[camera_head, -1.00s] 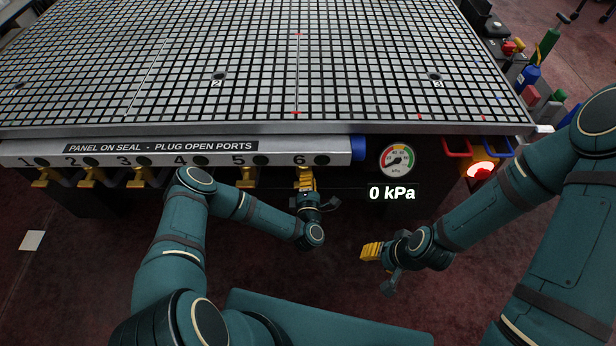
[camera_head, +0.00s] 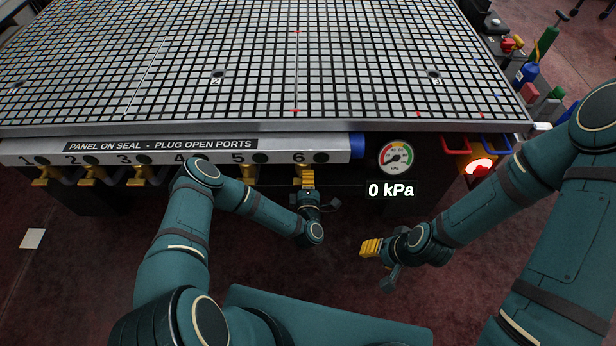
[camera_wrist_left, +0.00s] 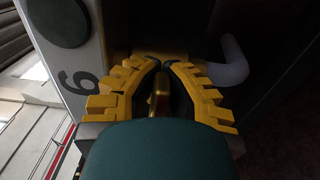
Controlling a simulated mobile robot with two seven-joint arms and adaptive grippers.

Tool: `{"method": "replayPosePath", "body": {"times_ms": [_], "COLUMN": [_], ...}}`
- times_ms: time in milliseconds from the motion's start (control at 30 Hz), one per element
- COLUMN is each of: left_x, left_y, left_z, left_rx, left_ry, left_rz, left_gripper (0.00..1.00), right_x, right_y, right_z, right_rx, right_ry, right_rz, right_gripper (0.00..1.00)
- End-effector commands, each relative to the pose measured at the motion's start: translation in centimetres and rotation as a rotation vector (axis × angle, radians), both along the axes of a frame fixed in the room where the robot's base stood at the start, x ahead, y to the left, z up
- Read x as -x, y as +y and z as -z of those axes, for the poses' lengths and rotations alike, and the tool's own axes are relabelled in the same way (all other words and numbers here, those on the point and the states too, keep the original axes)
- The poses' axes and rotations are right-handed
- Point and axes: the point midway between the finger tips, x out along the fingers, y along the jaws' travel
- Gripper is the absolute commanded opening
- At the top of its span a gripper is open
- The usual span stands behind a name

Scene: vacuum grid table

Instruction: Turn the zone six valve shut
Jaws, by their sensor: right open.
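The zone six valve sits under the label 6 at the right end of the front port strip (camera_head: 200,157). My left gripper (camera_head: 305,172) reaches up to it from below and covers most of it in the head view. In the left wrist view, the yellow fingers (camera_wrist_left: 163,70) close in from both sides around a narrow brass handle (camera_wrist_left: 160,92). Their tips nearly meet, and the exact contact is dark. My right gripper (camera_head: 364,247) is open and empty, in the air below and right of the valve.
Several other yellow valves, such as the zone five valve (camera_head: 248,173), hang along the strip to the left. A pressure gauge (camera_head: 396,158) stands right of zone six, above a display (camera_head: 391,190) reading 0 kPa. A red lit lamp (camera_head: 480,168) is further right.

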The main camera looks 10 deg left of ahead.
Motion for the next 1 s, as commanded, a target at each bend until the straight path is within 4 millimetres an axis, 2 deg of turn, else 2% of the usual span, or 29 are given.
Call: {"method": "replayPosePath", "body": {"times_ms": [33,100,133,433,567,667,1000], "left_x": [0.2,0.2,0.2,0.1,0.8,2.2,8.9], "left_y": [0.0,0.0,0.0,0.0,-0.2,-0.5,-2.2], "left_z": [0.3,0.3,0.3,0.1,0.1,0.2,0.2], "left_rx": [-0.001,0.000,-0.001,0.001,0.001,0.002,0.002], "left_ry": [0.008,0.007,0.006,0.003,0.004,0.006,0.007], "left_rz": [0.000,0.000,0.000,0.000,0.001,0.002,0.002], "left_gripper": [0.08,0.33,0.41,0.41,0.41,0.41,0.41], "right_x": [0.0,0.0,0.0,0.0,0.0,0.0,0.0], "right_y": [0.0,0.0,0.0,0.0,0.0,0.0,0.0], "right_z": [0.0,0.0,0.0,0.0,0.0,0.0,0.0], "right_rx": [0.000,0.000,0.000,0.000,0.000,0.000,0.000], "right_ry": [0.000,0.000,0.000,0.000,0.000,0.000,0.000], "right_rz": [0.000,0.000,0.000,0.000,0.000,0.000,0.000], "right_gripper": [0.47,0.47,0.47,0.47,0.47,0.47,0.47]}}
